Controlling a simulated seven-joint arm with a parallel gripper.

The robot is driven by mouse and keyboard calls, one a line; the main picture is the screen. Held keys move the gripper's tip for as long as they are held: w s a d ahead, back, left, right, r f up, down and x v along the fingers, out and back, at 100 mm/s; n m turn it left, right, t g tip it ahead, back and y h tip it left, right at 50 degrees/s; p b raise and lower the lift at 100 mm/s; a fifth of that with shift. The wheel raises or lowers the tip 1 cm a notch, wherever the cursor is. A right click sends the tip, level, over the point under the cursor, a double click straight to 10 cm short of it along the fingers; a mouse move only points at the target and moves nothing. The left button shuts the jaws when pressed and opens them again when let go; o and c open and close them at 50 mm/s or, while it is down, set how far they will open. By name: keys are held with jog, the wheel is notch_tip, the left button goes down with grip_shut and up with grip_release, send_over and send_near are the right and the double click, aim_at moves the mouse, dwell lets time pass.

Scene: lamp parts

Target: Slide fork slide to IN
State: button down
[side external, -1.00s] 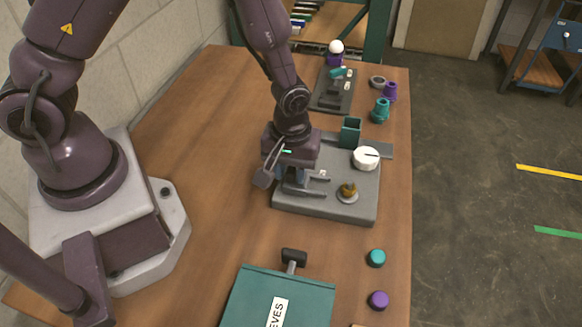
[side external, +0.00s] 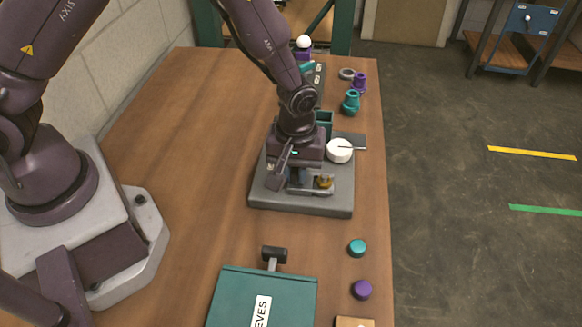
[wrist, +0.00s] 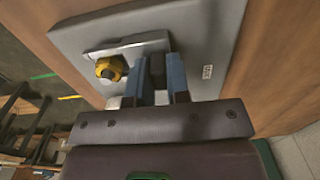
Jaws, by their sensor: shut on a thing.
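The grey fork slide (side external: 317,191) is on the grey base plate (side external: 265,200), low beside the brass-coloured post (side external: 325,181). In the wrist view one prong of the fork slide (wrist: 128,46) runs alongside the yellow brass post (wrist: 110,68). The other prong is mostly hidden, so I cannot tell how fully the fork surrounds the post. My gripper (side external: 297,178) is low over the plate, left of the post. In the wrist view the blue fingers of my gripper (wrist: 160,72) are closed on the dark grip of the fork slide.
A white dial (side external: 340,150) with a lever and a teal upright holder (side external: 324,122) stand just behind my gripper. A teal box (side external: 262,297) with a dark handle lies in front. Teal (side external: 357,248) and purple (side external: 361,290) caps sit at the right. The left tabletop is clear.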

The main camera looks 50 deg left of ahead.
aim_at(297, 170)
jog(key=c, duration=1.1)
grip_release()
jog(key=shift+w+d, duration=0.15)
jog(key=shift+d, duration=0.05)
jog(key=shift+r, duration=0.1)
notch_tip(297, 170, up, 13)
jog(key=shift+f, duration=0.1)
jog(key=s+a+r+m+t, duration=0.2)
jog(key=s+a+r+m, duration=0.1)
jog(key=s+r, duration=0.2)
jog(key=s+a+r+m+t, duration=0.2)
jog(key=s+a+r+m, duration=0.1)
jog(key=s+r, duration=0.3)
jog(key=s+a+r+m+t, duration=0.1)
jog(key=s+a+r+m, duration=0.2)
jog(key=s+a+r, duration=0.2)
jog(key=shift+s+a+r+t, duration=0.2)
jog(key=shift+r+t, duration=0.2)
jog(key=shift+r, duration=0.15)
